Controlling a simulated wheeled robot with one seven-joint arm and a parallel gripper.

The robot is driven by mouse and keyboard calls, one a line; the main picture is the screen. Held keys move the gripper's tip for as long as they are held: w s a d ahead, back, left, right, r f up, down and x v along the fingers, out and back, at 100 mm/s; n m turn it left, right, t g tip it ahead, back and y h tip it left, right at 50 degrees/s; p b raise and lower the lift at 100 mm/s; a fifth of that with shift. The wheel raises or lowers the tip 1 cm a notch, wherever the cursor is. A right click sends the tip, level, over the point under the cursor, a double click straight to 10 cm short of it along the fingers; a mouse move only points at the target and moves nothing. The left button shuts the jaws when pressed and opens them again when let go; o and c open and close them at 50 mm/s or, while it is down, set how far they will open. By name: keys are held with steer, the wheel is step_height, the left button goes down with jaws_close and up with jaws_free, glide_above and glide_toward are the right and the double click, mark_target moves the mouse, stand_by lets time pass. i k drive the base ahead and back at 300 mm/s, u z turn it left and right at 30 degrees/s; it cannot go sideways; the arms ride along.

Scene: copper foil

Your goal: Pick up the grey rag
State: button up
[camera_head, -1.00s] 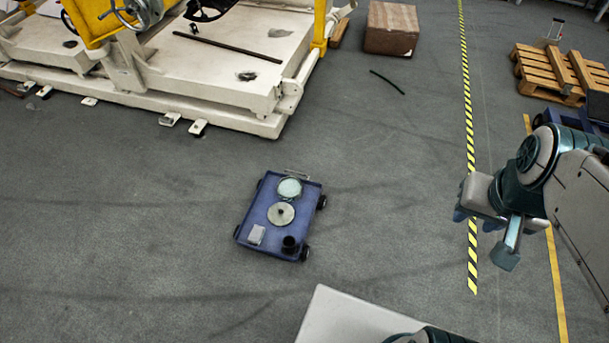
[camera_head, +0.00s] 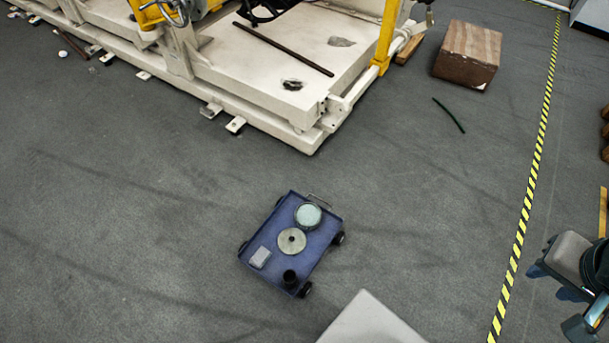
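A small pale grey, flat rectangular item (camera_head: 260,257) lies on the near left corner of a low blue cart (camera_head: 284,262). It may be the grey rag, but it is too small to tell for sure. My gripper (camera_head: 556,283) is at the right edge, well to the right of the cart and away from the grey item. Part of my arm is cut off by the frame. I cannot make out whether the fingers are open or shut, and nothing is seen held in them.
The cart also carries a pale round dish (camera_head: 308,215), a metal disc (camera_head: 291,241) and a black cup (camera_head: 290,277). A white machine base (camera_head: 260,100) stands at the back, a brown box (camera_head: 468,54) at the back right. Grey floor around the cart is clear.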

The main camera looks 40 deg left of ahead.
mark_target(258, 260)
steer(key=i, duration=0.45)
steer(key=u, duration=2.6)
steer(key=i, duration=0.5)
steer(key=z, duration=0.05)
